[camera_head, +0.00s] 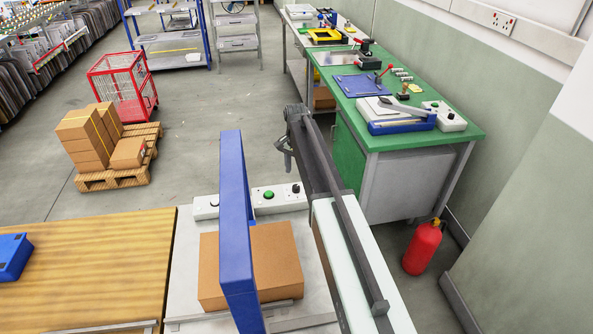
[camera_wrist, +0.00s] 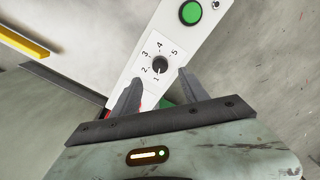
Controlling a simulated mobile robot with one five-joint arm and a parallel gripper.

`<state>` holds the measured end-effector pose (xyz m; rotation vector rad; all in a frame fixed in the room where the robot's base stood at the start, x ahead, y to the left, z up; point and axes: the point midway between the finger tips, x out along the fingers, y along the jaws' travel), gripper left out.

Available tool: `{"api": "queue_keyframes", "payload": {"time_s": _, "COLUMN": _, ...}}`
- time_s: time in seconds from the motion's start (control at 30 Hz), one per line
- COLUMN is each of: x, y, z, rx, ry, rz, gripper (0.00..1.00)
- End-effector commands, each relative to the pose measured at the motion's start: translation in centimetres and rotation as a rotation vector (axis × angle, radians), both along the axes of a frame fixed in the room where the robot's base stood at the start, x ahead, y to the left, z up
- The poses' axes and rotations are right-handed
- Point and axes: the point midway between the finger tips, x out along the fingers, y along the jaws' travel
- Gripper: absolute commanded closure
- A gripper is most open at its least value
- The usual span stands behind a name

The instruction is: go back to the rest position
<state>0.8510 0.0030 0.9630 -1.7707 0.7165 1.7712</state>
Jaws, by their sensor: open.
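My gripper (camera_head: 284,160) hangs at the end of my outstretched arm, above and behind the control box (camera_head: 265,205) in the head view. In the wrist view my gripper (camera_wrist: 160,76) is open, its two dark fingers spread with nothing between them. A black knob (camera_wrist: 160,64) with a dial marked 1 to 5 shows just beyond the fingertips. I see no contact with it. Its setting is too small to read. A green button (camera_wrist: 190,13) sits on the same white panel. The rest position itself is not marked in either view.
A blue gantry frame (camera_head: 236,220) stands over a cardboard box (camera_head: 280,260), close left of my arm. A green workbench (camera_head: 460,135) with tools is at the right, a red extinguisher (camera_head: 422,248) below it. A wooden table (camera_head: 100,255) is at the left. Open floor lies behind.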

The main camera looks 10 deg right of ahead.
Motion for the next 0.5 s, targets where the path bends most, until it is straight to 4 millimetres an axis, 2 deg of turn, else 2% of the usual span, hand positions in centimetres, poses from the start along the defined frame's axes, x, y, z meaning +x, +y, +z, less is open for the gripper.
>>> {"api": "queue_keyframes", "payload": {"time_s": 0.4, "x": 0.0, "y": 0.0, "z": 0.1, "rx": 0.000, "ry": 0.000, "rz": 0.000, "gripper": 0.48}}
{"api": "queue_keyframes", "payload": {"time_s": 0.5, "x": -1.3, "y": 0.0, "z": 0.1, "rx": 0.000, "ry": 0.000, "rz": 0.000, "gripper": 0.48}}
